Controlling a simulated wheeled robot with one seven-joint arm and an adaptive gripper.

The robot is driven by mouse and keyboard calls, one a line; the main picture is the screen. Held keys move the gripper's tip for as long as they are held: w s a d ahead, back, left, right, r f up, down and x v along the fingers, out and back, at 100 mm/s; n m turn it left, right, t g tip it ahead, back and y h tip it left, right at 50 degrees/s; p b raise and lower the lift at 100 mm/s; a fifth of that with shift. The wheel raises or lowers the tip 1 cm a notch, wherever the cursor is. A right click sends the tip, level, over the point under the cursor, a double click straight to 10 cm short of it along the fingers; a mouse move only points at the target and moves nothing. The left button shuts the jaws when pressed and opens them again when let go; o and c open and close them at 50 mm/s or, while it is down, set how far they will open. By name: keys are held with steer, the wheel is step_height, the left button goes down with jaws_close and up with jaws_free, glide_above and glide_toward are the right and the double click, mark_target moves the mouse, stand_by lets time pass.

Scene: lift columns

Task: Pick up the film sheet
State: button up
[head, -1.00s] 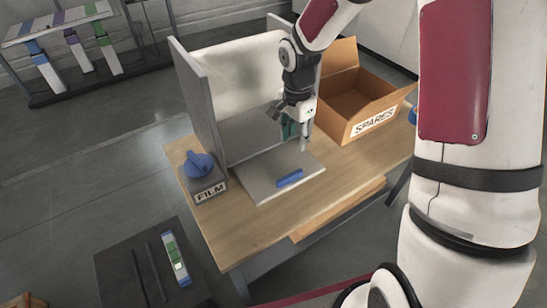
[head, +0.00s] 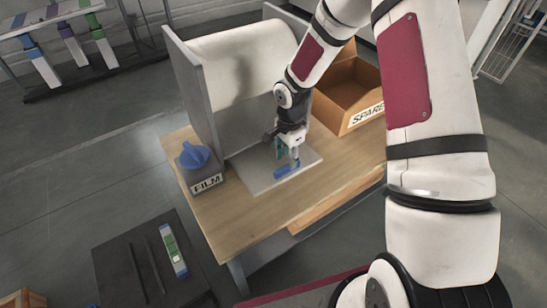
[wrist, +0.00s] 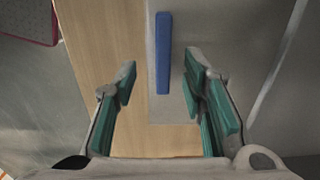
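A pale, curved sheet (head: 235,60), which may be the film sheet, stands inside a grey open-fronted frame (head: 190,95). A flat grey plate (head: 260,183) extends from the frame's foot over the wooden table. A blue bar (head: 288,169) lies on the plate near its front edge. It also shows in the wrist view (wrist: 163,52). My gripper (wrist: 160,72) is open and empty, with green finger pads. In the wrist view the bar lies between and beyond the fingertips. In the head view my gripper (head: 288,152) is just above the bar; I cannot tell whether they touch.
A block labelled FILM with a blue knob (head: 194,157) stands left of the plate. An open cardboard box labelled SPARES (head: 345,95) stands to the right. A dark low stand (head: 125,265) is at the front left. Bare wooden table (head: 230,222) lies in front.

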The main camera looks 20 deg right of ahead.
mark_target(287, 166)
steer(key=f, duration=0.4)
steer(key=shift+w+d+f, duration=0.1)
steer(key=shift+w+f, duration=0.15)
steer(key=shift+f, duration=0.05)
jaws_close()
steer(key=shift+r, duration=0.1)
